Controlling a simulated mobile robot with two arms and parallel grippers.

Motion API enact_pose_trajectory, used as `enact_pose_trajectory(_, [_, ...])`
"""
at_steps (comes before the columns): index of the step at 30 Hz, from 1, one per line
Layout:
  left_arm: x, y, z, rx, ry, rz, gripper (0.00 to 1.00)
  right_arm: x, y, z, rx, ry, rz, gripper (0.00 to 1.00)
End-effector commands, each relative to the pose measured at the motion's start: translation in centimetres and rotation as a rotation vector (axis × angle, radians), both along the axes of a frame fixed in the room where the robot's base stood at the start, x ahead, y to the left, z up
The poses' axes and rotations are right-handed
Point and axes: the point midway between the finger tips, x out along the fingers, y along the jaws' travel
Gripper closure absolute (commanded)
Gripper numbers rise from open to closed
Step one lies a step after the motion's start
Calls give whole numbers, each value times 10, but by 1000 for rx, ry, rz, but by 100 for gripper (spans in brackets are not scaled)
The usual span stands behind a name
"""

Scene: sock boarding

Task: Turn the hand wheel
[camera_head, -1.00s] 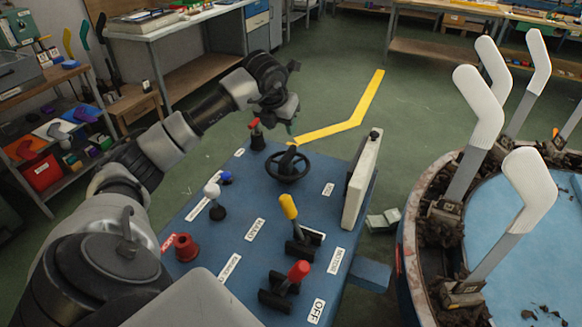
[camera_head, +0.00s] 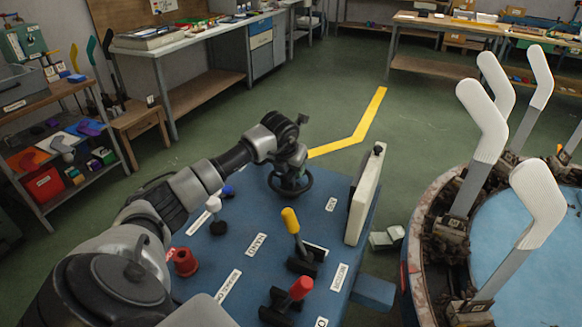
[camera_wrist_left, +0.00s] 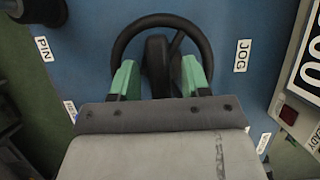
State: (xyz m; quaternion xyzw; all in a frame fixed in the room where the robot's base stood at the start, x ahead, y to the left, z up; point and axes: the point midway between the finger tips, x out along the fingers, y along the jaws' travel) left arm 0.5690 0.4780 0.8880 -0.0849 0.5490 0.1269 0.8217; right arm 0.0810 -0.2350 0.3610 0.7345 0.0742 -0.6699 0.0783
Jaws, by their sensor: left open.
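The black hand wheel (camera_head: 305,187) stands at the far part of the blue control panel (camera_head: 230,262). My left gripper (camera_head: 288,172) is over the wheel and hides part of it in the head view. In the left wrist view, the wheel's rim (camera_wrist_left: 163,20) shows beyond the two green fingertips of my left gripper (camera_wrist_left: 160,82). The fingers are apart, one on each side of the wheel's dark central part (camera_wrist_left: 157,62). I cannot tell whether they touch it. My right gripper is not in view.
The panel also carries a yellow-handled lever (camera_head: 291,222), a red-handled lever (camera_head: 300,290), a white-knobbed lever (camera_head: 214,208) and a red button (camera_head: 184,262). A pale upright box (camera_head: 364,195) stands right of the wheel. A round machine with white sock forms (camera_head: 537,200) is at the right.

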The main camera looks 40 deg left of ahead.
Motion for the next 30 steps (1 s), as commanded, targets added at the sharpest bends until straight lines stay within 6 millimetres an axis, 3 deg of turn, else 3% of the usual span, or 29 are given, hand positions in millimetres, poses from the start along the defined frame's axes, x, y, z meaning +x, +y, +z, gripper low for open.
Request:
enact_pose_trajectory(8, [0, 0, -1, 1, 0, 0, 55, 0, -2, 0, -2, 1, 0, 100])
enact_pose_trajectory(17, [0, 0, -1, 1, 1, 0, 100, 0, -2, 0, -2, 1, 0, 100])
enact_pose_trajectory(30, [0, 0, -3, 2, 3, -77, 100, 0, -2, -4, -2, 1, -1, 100])
